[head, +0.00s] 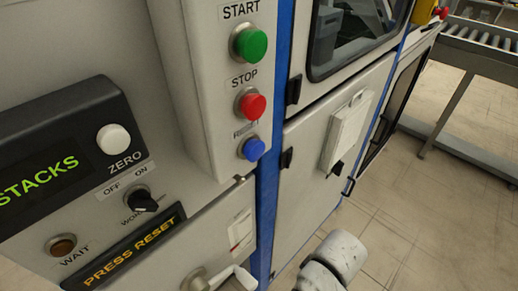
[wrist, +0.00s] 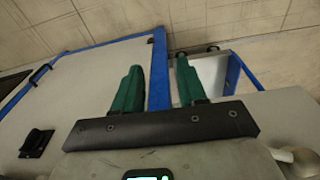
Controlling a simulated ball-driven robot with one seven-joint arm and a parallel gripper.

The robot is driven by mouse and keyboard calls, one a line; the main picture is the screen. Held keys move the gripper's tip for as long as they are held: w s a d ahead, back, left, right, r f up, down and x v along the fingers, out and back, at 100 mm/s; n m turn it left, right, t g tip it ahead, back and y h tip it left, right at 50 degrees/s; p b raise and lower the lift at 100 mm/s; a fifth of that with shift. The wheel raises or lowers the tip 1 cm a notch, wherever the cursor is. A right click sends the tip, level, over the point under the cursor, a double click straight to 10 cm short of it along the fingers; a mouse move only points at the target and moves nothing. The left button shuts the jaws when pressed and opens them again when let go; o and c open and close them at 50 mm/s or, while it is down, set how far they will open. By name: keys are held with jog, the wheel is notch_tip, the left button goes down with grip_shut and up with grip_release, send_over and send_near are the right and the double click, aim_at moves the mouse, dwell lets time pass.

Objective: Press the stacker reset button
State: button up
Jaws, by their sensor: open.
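The blue reset button (head: 252,149) is the lowest of three on the grey control box in the head view; the label above it is partly blurred. The red STOP button (head: 251,105) and the green START button (head: 250,44) are above it. A display (head: 133,250) at the lower left reads PRESS RESET. In the wrist view my gripper (wrist: 155,80) shows two green fingers held apart with nothing between them. It points at the lower cabinet and floor, and no button shows there. My gripper's fingers are not seen in the head view.
A panel at left carries a STACKS display (head: 45,182), a white ZERO button (head: 114,139), an on/off knob (head: 142,200) and a WAIT lamp (head: 62,246). A cabinet door (head: 310,190) with a handle is right of the blue post (head: 268,200). A roller conveyor (head: 480,45) stands at far right over open floor.

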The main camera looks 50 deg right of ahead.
grip_shut()
dwell(0.9)
